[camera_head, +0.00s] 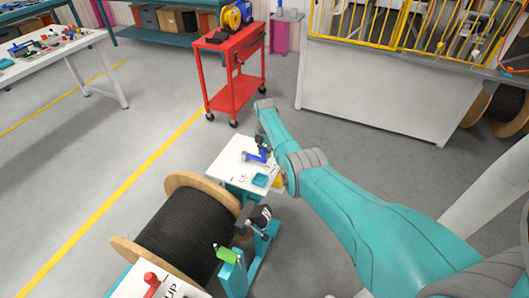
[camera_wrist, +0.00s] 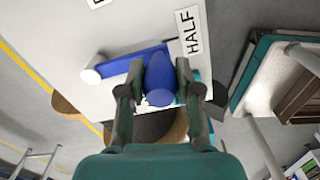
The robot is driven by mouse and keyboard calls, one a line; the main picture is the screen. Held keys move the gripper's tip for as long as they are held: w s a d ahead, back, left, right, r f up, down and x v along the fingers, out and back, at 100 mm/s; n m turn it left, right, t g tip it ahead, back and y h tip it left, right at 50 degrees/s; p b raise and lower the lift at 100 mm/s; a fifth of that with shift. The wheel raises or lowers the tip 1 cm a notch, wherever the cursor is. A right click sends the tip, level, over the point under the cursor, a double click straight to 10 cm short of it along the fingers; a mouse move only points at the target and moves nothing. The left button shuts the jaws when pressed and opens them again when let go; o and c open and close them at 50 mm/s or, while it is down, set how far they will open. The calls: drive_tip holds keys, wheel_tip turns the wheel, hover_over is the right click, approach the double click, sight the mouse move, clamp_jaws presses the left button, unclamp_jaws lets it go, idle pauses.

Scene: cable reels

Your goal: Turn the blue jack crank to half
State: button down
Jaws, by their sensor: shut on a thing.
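The blue jack crank (camera_head: 256,158) sits on a white panel (camera_head: 227,152) on top of the teal reel stand. In the wrist view the crank (camera_wrist: 118,66) has its blue arm running left to a pale hub, and its rounded blue handle (camera_wrist: 158,72) lies between my fingers. My gripper (camera_head: 264,147) is shut on that handle, one finger on each side; the wrist view shows the gripper (camera_wrist: 158,82) too. A HALF label (camera_wrist: 188,31) lies on the panel just right of the handle. Another label at the top edge is cut off.
A cable reel (camera_head: 188,228) stands below the panel, with a green handle (camera_head: 228,255) and a red knob (camera_head: 151,279) near it. A red cart (camera_head: 232,93) stands behind. A white bench (camera_head: 385,92) with yellow bars is at the back right.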

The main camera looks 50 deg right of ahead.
drive_tip(key=c, duration=0.8)
unclamp_jaws()
wheel_tip(320, 180, up, 12)
idle(0.4)
